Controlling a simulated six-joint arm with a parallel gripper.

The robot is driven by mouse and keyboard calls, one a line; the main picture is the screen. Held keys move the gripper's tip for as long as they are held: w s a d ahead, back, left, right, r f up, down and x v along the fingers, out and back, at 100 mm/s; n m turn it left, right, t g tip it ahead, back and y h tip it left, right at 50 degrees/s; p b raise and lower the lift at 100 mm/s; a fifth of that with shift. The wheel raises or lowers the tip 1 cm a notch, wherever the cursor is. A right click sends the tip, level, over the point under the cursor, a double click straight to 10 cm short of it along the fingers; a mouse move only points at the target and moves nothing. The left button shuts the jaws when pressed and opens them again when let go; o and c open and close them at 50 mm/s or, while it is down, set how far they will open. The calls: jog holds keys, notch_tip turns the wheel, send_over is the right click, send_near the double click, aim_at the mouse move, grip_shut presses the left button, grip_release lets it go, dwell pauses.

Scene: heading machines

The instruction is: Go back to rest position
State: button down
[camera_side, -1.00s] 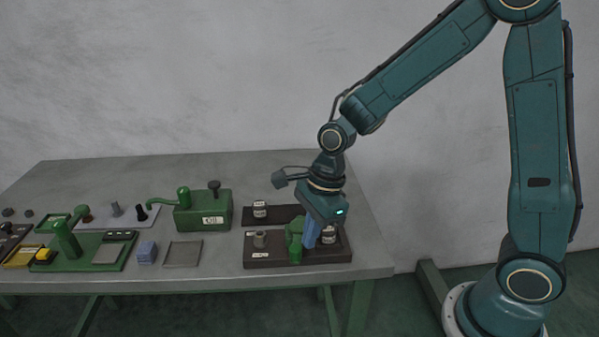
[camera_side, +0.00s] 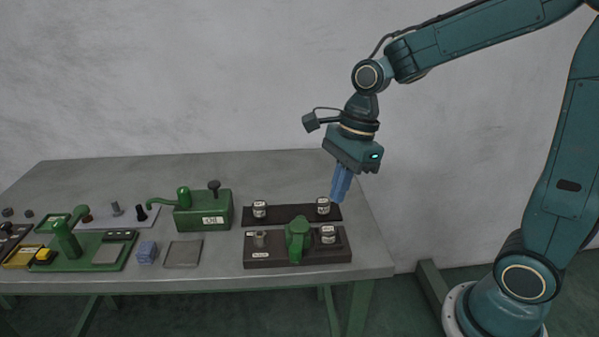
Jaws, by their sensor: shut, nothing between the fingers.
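My gripper (camera_side: 338,199) hangs above the right end of the table, fingers pointing down. Its blue fingers are together with nothing between them. It is apart from the things on the table, and in the picture its tips show just right of a labelled jar (camera_side: 323,206) on the rear dark tray. A green lever device (camera_side: 298,240) stands on the front dark base (camera_side: 275,258), below and left of the gripper.
The table (camera_side: 225,275) also holds a green oil box (camera_side: 203,212), a green press (camera_side: 65,240), a blue block (camera_side: 147,252) and a grey plate (camera_side: 183,253). Labelled jars stand on the dark trays. The space above the table is clear.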

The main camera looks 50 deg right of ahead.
jog(key=shift+d+r, duration=0.1)
jog(key=shift+r, duration=0.4)
jog(key=shift+s, duration=0.15)
jog(key=s+d+r+n+t+h, duration=0.1)
jog(key=s+r+n+t, duration=0.1)
jog(key=s+n, duration=0.5)
jog(key=s+d+r+n+t+h, duration=0.1)
jog(key=s+r+n, duration=0.3)
jog(key=n, duration=1.1)
jog(key=s+t, duration=0.1)
jog(key=s, duration=0.2)
jog(key=shift+d+n+t, duration=0.3)
jog(key=shift+d, duration=0.05)
